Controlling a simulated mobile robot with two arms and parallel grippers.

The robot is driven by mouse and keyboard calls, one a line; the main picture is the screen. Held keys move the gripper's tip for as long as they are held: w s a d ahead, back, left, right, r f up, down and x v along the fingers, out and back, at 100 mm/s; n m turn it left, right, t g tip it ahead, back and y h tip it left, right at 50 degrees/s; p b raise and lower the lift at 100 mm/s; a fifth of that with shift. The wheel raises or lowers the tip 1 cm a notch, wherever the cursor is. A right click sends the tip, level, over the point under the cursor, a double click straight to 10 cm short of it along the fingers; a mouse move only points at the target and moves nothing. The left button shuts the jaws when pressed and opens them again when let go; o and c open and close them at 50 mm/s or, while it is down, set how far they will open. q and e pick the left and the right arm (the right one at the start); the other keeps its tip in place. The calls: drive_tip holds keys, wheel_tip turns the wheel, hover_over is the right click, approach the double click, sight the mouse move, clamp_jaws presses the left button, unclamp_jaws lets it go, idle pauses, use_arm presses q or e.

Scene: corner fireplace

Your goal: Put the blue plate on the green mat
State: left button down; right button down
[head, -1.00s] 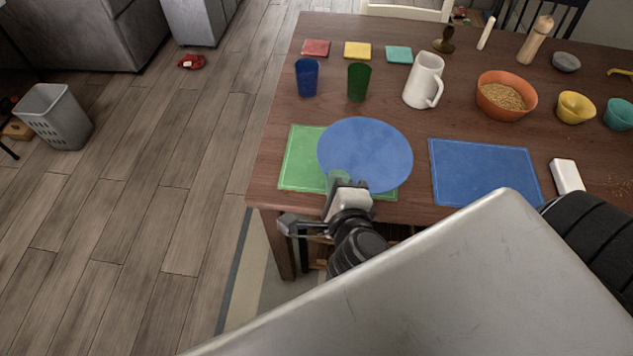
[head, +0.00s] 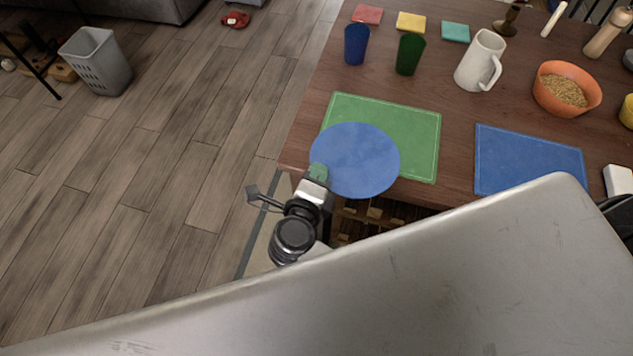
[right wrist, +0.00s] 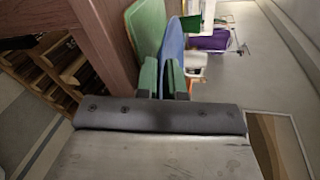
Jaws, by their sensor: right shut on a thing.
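The round blue plate (head: 358,158) is in the head view, its rim gripped at the lower left by my right gripper (head: 317,172), which is shut on it. The plate overlaps the near left part of the green mat (head: 405,120) in the picture and reaches past the table's front edge. In the right wrist view the plate (right wrist: 174,42) is seen edge-on between the fingers (right wrist: 165,80), with a gap beside the green mat (right wrist: 147,28), so it appears held above it. My left gripper is not in view.
The wooden table (head: 455,150) also holds a blue mat (head: 528,160), a blue cup (head: 356,44), a green cup (head: 409,54), a white pitcher (head: 480,62) and an orange bowl (head: 566,72) of grain. A grey basket (head: 97,62) stands on the floor at left.

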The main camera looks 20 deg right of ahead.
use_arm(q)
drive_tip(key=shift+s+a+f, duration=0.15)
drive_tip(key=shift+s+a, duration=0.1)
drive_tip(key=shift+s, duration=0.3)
use_arm(e)
wheel_tip(320, 180, down, 4)
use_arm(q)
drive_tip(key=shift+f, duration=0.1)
use_arm(e)
drive_tip(key=shift+f, duration=0.1)
